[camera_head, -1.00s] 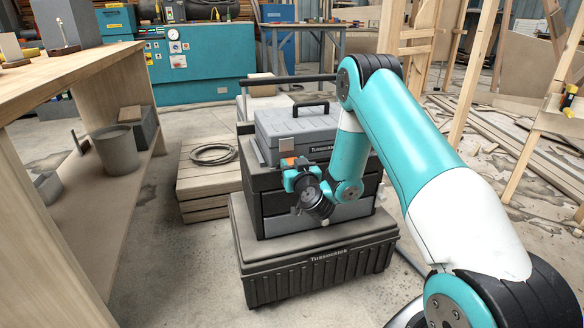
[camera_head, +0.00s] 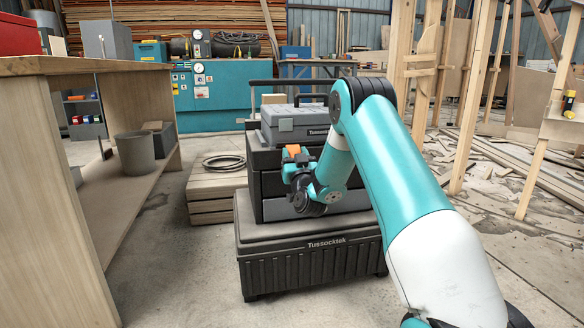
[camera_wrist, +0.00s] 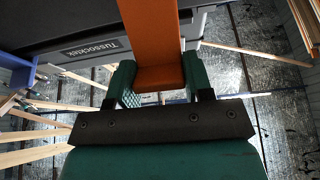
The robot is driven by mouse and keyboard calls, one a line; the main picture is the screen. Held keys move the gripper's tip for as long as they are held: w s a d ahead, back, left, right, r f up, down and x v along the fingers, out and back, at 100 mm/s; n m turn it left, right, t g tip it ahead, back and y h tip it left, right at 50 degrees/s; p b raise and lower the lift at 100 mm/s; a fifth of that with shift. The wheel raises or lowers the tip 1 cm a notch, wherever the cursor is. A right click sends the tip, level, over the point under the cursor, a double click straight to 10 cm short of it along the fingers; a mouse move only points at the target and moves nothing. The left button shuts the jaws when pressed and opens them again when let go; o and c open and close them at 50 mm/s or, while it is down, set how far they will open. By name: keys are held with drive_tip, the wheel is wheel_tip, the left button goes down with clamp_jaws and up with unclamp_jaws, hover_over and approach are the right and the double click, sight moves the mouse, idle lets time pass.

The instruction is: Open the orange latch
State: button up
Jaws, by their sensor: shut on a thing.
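The orange latch (camera_head: 293,150) shows as a small orange patch at the front of the stacked toolbox, below the grey top case (camera_head: 293,117). In the wrist view the orange latch (camera_wrist: 152,40) is a broad strip running from the top edge down between my green fingers. My gripper (camera_wrist: 158,82) is shut on its lower end, with one finger on each side. In the head view my gripper (camera_head: 296,163) is at the front of the stack, with its fingers partly hidden by my wrist. The grey case looks shut; I cannot tell how far the latch has turned.
The toolbox stack rests on a wide dark base chest (camera_head: 312,262). A wooden bench (camera_head: 60,66) stands at the left, with a grey bucket (camera_head: 135,152) on its lower shelf. A pallet (camera_head: 215,190) with a coiled hose is left of the stack. Open floor lies between bench and stack.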

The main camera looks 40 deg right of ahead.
drive_tip(key=shift+s+a+f+b, duration=0.1)
drive_tip(key=shift+s+f+b, duration=0.1)
drive_tip(key=shift+f, duration=0.55)
drive_tip(key=shift+s+a+f+b, duration=0.1)
drive_tip(key=shift+s+f+b, duration=0.1)
drive_tip(key=shift+f, duration=0.6)
drive_tip(key=shift+s+f+b, duration=0.2)
drive_tip(key=shift+f, duration=0.65)
drive_tip(key=o, duration=1.3)
drive_tip(key=shift+d, duration=0.1)
drive_tip(key=shift+c, duration=0.2)
drive_tip(key=shift+w, duration=0.1)
drive_tip(key=shift+a, duration=0.2)
